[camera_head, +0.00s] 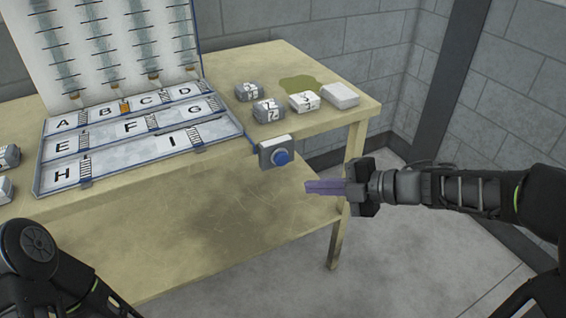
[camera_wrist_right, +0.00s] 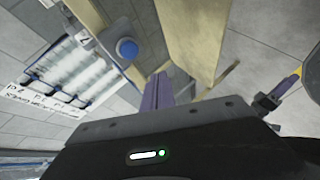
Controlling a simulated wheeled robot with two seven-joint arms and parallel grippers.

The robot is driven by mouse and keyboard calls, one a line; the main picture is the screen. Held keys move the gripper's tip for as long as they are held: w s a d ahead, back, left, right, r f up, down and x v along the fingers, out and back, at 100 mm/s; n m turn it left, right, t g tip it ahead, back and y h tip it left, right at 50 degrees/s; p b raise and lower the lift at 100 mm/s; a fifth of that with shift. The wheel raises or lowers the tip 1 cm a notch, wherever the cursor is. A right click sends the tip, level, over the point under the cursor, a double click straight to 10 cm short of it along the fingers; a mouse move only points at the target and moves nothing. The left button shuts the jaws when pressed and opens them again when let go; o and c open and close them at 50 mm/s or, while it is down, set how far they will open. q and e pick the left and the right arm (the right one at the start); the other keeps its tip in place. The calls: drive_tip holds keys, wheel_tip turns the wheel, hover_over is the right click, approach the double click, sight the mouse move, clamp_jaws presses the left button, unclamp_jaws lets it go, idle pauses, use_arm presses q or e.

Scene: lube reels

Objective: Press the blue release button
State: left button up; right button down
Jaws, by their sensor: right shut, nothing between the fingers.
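The blue release button (camera_head: 282,157) sits on a small grey box (camera_head: 268,151) at the front edge of the table, to the right of the lettered tray. My right gripper (camera_head: 308,187) is shut and empty, its fingers pointing left, a little right of and below the button in the head view. A gap shows between fingertips and button. In the right wrist view the button (camera_wrist_right: 127,49) is up and left of the purple-grey fingers (camera_wrist_right: 157,92). My left arm shows at the lower left of the head view, but its gripper is out of view.
The lettered tray (camera_head: 139,154) with a raised reel panel (camera_head: 110,50) stands on the yellowish table (camera_head: 330,120). Several grey and white blocks (camera_head: 268,110) lie right of it, near a greenish stain (camera_head: 300,83). A table leg (camera_head: 340,235) stands behind my right gripper.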

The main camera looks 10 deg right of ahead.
sight(282, 159)
drive_tip(key=shift+s+a+f+n+g, duration=0.2)
drive_tip(key=shift+s+a+n+g, duration=0.25)
drive_tip(key=shift+s+n, duration=0.25)
drive_tip(key=shift+w, duration=0.1)
drive_tip(key=w+a, duration=0.2)
drive_tip(key=w, duration=0.6)
drive_tip(key=shift+w, duration=0.2)
drive_tip(key=shift+a, duration=0.1)
idle(1.7)
